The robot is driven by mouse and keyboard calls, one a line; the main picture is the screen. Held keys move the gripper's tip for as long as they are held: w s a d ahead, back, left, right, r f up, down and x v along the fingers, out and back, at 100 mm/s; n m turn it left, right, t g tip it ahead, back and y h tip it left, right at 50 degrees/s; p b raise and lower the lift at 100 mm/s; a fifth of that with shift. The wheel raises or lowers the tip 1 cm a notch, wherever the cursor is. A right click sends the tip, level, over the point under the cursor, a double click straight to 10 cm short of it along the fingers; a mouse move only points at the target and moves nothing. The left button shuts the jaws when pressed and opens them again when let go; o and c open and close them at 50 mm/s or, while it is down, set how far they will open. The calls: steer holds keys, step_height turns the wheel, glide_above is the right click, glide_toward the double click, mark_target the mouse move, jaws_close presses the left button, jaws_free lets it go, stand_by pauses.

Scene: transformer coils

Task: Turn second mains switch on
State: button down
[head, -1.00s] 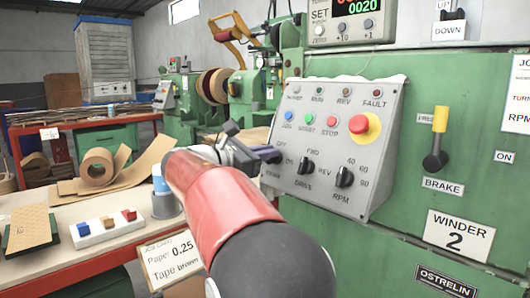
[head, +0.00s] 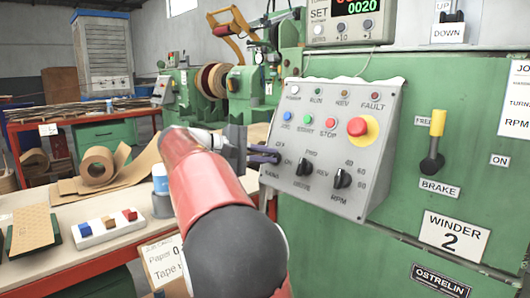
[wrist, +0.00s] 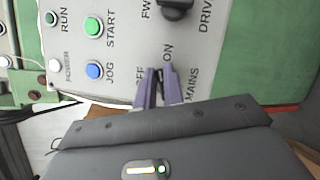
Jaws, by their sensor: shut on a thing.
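The mains switch is on the lower left of the sloped grey control panel (head: 345,205), beside the MAINS, OFF and ON labels. In the wrist view my gripper (wrist: 159,72) has its purple fingers closed around the dark switch knob (wrist: 160,74), with OFF on one side and ON on the other. The fingers hide most of the knob, so its exact pointing cannot be told. In the head view my gripper (head: 268,157) reaches the panel from the left, and my red arm covers part of the view. The POWER lamp (wrist: 54,65) looks white.
The DRIVE knob (head: 306,168) and RPM knob (head: 341,178) sit right of the switch. Above are the JOG, START and red STOP (head: 328,121) buttons and the red emergency button (head: 357,127). A bench (head: 50,272) with paper and blocks stands left.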

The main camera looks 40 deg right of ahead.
steer(key=shift+f+m+y, duration=0.15)
steer(key=shift+m+y, duration=0.65)
steer(key=shift+m, duration=1.1)
steer(key=c, duration=1.5)
jaws_free()
steer(key=p+v, duration=0.1)
steer(key=v, duration=0.7)
steer(key=shift+s, duration=0.1)
